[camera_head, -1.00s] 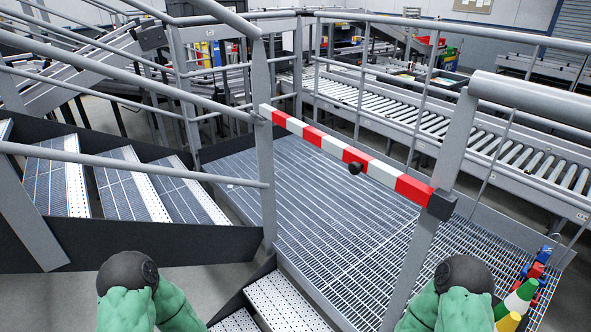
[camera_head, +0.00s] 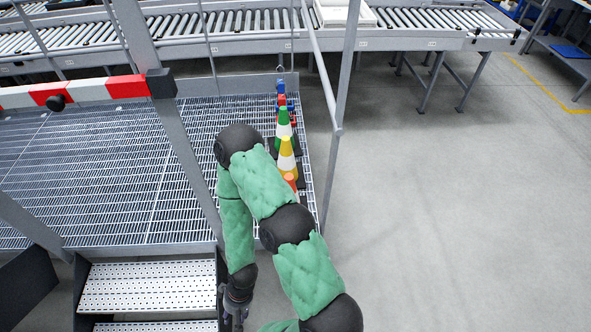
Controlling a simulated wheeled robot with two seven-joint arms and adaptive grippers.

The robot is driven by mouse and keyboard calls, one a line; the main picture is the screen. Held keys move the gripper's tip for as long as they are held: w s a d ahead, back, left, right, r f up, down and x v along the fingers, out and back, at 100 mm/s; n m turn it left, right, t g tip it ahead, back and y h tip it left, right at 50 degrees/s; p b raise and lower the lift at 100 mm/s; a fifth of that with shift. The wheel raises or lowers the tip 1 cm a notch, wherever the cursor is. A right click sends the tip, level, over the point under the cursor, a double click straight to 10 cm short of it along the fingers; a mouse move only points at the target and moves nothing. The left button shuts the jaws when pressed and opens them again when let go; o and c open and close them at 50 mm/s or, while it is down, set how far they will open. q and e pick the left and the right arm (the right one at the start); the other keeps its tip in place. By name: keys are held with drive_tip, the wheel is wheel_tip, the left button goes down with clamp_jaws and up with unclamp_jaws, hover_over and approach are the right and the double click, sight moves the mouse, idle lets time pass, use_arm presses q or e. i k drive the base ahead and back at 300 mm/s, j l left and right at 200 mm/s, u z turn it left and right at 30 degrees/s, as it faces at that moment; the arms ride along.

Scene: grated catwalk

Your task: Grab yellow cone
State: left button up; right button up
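The yellow cone (camera_head: 287,158) has a white band and stands upright on the grating near its right edge, in a row of cones. A green and white cone (camera_head: 284,122) stands just behind it. An orange cone (camera_head: 290,181) shows in front of it, partly hidden by my arm. My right arm in green padding passes close to the lower left of the yellow cone. My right gripper (camera_head: 235,318) points down at the bottom of the view, well away from the cone. Its fingers are too small and cut off to tell open from shut. My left gripper is out of view.
A red and white barrier bar (camera_head: 90,90) crosses at the left above the grated platform (camera_head: 100,160). Grey railing posts (camera_head: 347,65) rise beside the cones. Perforated steps (camera_head: 147,285) lie lower left. A roller conveyor (camera_head: 400,25) runs behind. The concrete floor (camera_head: 450,220) at right is clear.

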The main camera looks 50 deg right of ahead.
sight(286, 164)
drive_tip(key=k+j+z, duration=0.15)
drive_tip(key=z, duration=0.8)
drive_tip(key=i+z, duration=0.1)
drive_tip(key=z, duration=0.25)
drive_tip(key=i+z, duration=0.1)
drive_tip(key=z, duration=0.3)
drive_tip(key=i+l+u, duration=0.25)
drive_tip(key=l+u, duration=0.25)
drive_tip(key=l, duration=0.15)
drive_tip(key=i+l+u, duration=0.25)
drive_tip(key=k+l, duration=0.1)
